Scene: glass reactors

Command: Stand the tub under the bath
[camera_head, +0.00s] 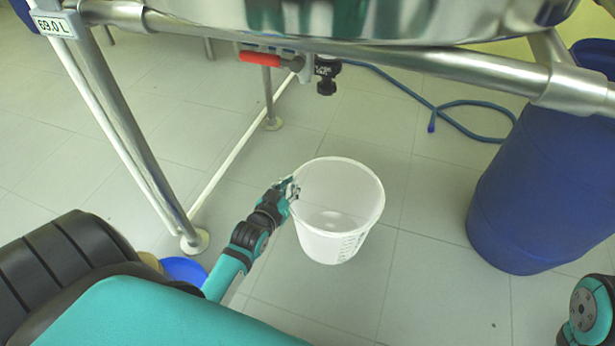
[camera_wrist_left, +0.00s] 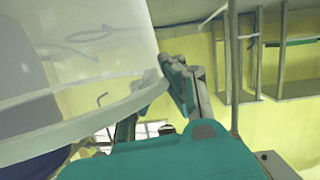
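The tub (camera_head: 336,212) is a white, see-through bucket with an open top, upright below the frame in the head view. The bath is the shiny metal vessel (camera_head: 400,14) at the top, with a red-handled valve (camera_head: 262,57) and black outlet (camera_head: 327,76) beneath it. The tub appears nearer to me than the outlet. My left gripper (camera_head: 290,189) is at the tub's left rim, its fingers closed on the wall. In the left wrist view the tub (camera_wrist_left: 75,60) fills the upper left, its rim at the fingers. Whether its base touches the floor is unclear. My right gripper is out of view.
A metal frame bar (camera_head: 440,66) crosses above the tub, with a leg (camera_head: 140,140) at left. A blue barrel (camera_head: 545,185) stands at right. A blue hose (camera_head: 455,108) lies on the floor behind. A blue bowl-like thing (camera_head: 186,270) is at lower left. Tiled floor around the tub is clear.

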